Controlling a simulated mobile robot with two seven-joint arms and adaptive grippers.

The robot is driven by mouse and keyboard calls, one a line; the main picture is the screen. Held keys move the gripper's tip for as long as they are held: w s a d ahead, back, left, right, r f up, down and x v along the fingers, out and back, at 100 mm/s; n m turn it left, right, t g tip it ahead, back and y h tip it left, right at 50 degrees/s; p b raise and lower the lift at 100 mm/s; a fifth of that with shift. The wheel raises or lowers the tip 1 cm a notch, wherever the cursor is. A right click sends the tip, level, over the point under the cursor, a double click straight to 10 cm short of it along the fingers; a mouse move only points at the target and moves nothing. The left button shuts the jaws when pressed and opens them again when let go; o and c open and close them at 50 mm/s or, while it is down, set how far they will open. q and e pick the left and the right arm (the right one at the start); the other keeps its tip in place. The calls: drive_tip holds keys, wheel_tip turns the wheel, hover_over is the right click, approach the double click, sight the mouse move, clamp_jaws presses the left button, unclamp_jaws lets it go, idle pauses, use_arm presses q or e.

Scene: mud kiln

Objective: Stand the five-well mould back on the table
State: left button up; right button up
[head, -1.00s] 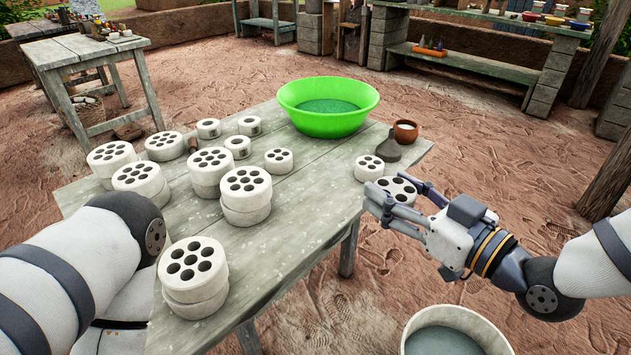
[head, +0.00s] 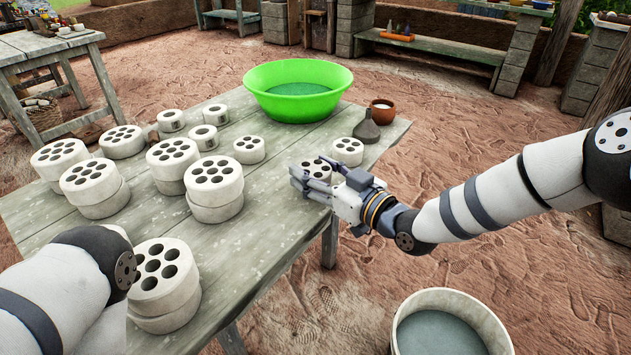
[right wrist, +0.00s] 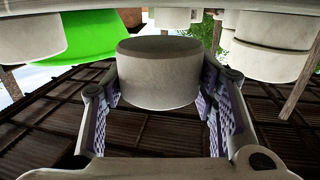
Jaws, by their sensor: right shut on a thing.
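The five-well mould (head: 317,167), a small off-white cylinder with dark holes in its top, is held upright in my right gripper (head: 311,178) at the right edge of the table (head: 262,240). In the head view the fingers cover its lower side, so I cannot tell whether it touches the boards. In the right wrist view the mould (right wrist: 160,72) sits between the two finger pads. My left gripper is out of view; only part of its arm shows at the lower left.
A small mould (head: 347,151), a grey flask (head: 366,128) and a clay cup (head: 382,111) stand just beyond the held mould. A green basin (head: 298,85) is at the back. Several moulds fill the left side. The table's middle front is clear. A bucket (head: 450,300) stands below right.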

drive_tip(key=shift+f, duration=0.9)
drive_tip(key=shift+f, duration=0.25)
drive_tip(key=o, duration=1.1)
